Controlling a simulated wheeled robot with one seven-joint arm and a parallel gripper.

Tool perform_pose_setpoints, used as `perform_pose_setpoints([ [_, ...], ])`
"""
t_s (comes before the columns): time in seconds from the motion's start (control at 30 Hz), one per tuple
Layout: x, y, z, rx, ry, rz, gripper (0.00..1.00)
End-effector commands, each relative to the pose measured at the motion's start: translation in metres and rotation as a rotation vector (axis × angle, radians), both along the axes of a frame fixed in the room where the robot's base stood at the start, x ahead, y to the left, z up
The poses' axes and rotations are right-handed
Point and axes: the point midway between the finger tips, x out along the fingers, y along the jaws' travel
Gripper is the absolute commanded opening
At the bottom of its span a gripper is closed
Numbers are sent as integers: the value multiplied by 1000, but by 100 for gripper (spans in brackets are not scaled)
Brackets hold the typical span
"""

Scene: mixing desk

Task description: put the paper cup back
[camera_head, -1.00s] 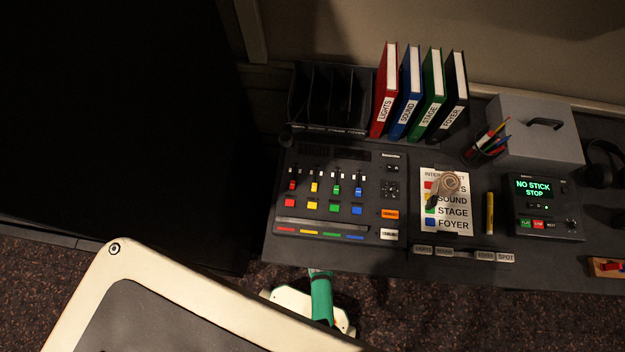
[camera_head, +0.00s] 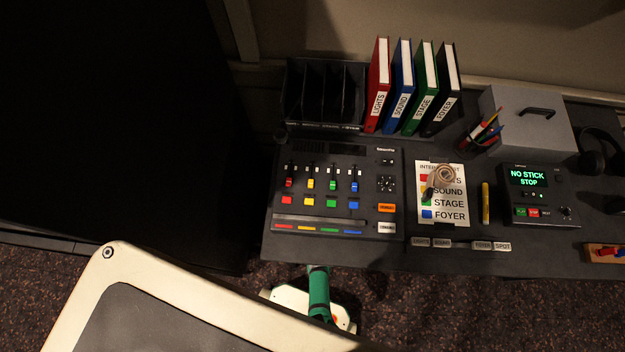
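I make out no other cup. My gripper's fingers are not in view. A green cylinder with a white part shows below the desk's front edge, and I cannot tell what it holds, if anything.
The mixing desk (camera_head: 335,190) is at left, with a black divided rack (camera_head: 322,95) behind it.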

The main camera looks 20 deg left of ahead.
Motion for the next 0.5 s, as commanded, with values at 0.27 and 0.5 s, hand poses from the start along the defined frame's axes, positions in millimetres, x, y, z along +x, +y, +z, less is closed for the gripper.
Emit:
perform_pose_setpoints([
  [0.27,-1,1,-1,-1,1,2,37],
  [0.5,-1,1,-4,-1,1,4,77],
])
